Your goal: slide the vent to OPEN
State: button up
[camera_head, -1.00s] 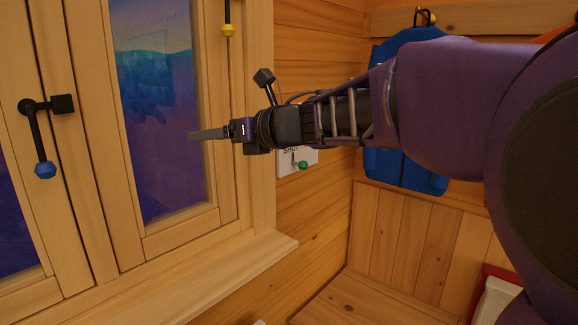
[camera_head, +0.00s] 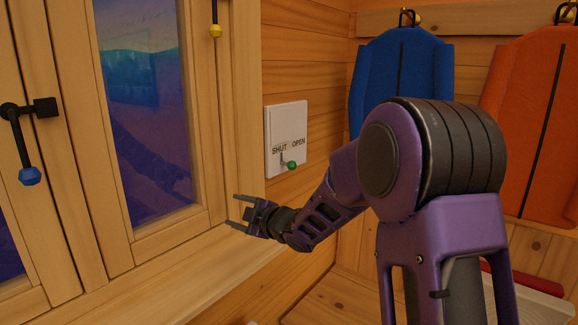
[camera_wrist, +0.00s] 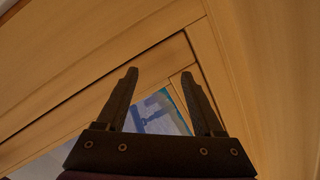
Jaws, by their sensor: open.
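The vent (camera_head: 287,127) is a white plate on the log wall, right of the window, marked SHUT on the left and OPEN on the right. My gripper (camera_head: 235,212) is open and empty, below and left of the vent, in front of the window frame by the sill. In the wrist view, my gripper (camera_wrist: 165,82) has its two fingers apart with only wood frame and some window glass beyond. The vent is not in the wrist view.
The window (camera_head: 150,110) has a black latch with a blue knob (camera_head: 29,176) and a yellow knob (camera_head: 215,31) above. The wooden sill (camera_head: 190,283) juts out below. A blue vest (camera_head: 385,70) and an orange vest (camera_head: 525,110) hang at right.

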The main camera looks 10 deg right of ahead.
jog(key=w+d+f+m+t+h, duration=0.25)
jog(key=d+m, duration=0.35)
jog(key=m, duration=0.3)
jog(key=m+t+h, duration=0.3)
jog(key=m+h, duration=0.1)
jog(key=m, duration=1.5)
send_near(294, 167)
jog(key=w, duration=0.3)
jog(key=w+a, duration=0.1)
jog(key=w, duration=0.3)
jog(key=w+a, duration=0.1)
jog(key=w, duration=0.3)
jog(key=shift+w+r+p, duration=0.2)
jog(key=shift+w+p, duration=0.05)
jog(key=shift+p, duration=0.1)
grip_shut()
